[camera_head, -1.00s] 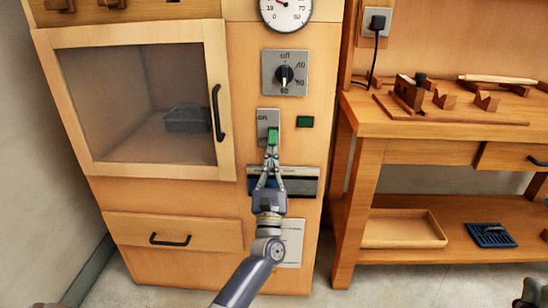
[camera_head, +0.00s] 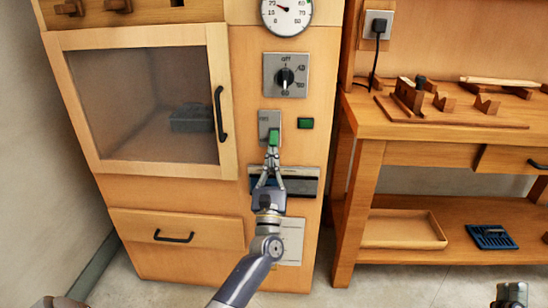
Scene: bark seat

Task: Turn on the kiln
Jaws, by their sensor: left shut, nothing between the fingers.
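The kiln (camera_head: 130,205) is a tall light-wood cabinet with a glass-fronted door, closed. On its right panel is a grey switch plate (camera_head: 263,119) with a green switch (camera_head: 273,136). A small green lamp (camera_head: 305,123) sits right of the plate. Above are a dial with a black knob (camera_head: 285,77) and a round gauge (camera_head: 286,12). My left gripper (camera_head: 272,151) is shut and empty, its fingertips at the lower part of the green switch. The fingertips overlap the switch, so contact is hard to tell.
A black door handle (camera_head: 220,114) stands out left of the switch. A dark slotted plate (camera_head: 300,181) lies behind my left gripper. A wooden workbench (camera_head: 460,152) with tools stands at the right. Its lower shelf holds a tray (camera_head: 405,229) and a blue item (camera_head: 490,237).

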